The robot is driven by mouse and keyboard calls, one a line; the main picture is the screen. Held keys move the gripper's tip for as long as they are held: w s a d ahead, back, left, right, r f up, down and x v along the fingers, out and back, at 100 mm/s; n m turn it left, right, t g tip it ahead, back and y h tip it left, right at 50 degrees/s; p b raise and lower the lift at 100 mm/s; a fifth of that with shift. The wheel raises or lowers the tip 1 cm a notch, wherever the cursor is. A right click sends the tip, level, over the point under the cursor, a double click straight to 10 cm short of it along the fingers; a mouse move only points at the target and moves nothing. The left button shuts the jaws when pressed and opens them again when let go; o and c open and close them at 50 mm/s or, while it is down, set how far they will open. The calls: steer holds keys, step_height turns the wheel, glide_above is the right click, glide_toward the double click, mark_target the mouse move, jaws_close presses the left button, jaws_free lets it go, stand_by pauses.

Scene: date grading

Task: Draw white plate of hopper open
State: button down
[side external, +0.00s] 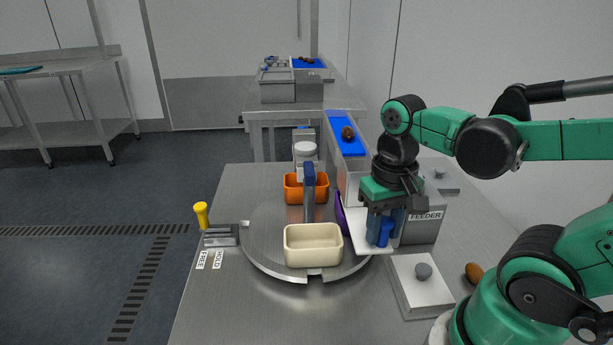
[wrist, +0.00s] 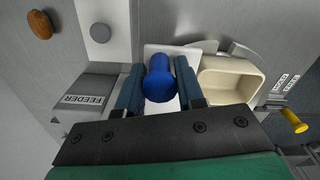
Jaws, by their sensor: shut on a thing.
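The white plate (side external: 367,242) lies flat beside the grey box labelled FEEDER (side external: 424,228), its near end by the turntable's edge. A blue knob (side external: 385,234) stands up from the plate. My gripper (side external: 383,230) points down and is shut on the blue knob. In the wrist view the knob (wrist: 158,80) sits between the two blue fingers of my gripper (wrist: 159,78), with the white plate (wrist: 151,49) under it. The FEEDER box (wrist: 88,95) is to the left there. The far part of the plate is hidden by my gripper. I cannot see inside the hopper.
A round metal turntable (side external: 262,240) carries a cream bin (side external: 313,247) close to the plate and an orange bin (side external: 292,187) behind. A blue-lined chute (side external: 343,122) holds a brown date. A grey-knobbed plate (side external: 408,291) lies in front; a yellow-handled lever (side external: 202,214) stands left.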

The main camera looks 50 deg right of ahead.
steer(key=shift+s+a, duration=1.65)
steer(key=shift+a, duration=0.05)
steer(key=c, duration=0.7)
jaws_free()
steer(key=shift+d, duration=0.1)
step_height(320, 180, up, 6)
steer(key=shift+f, duration=0.25)
steer(key=shift+w, duration=0.1)
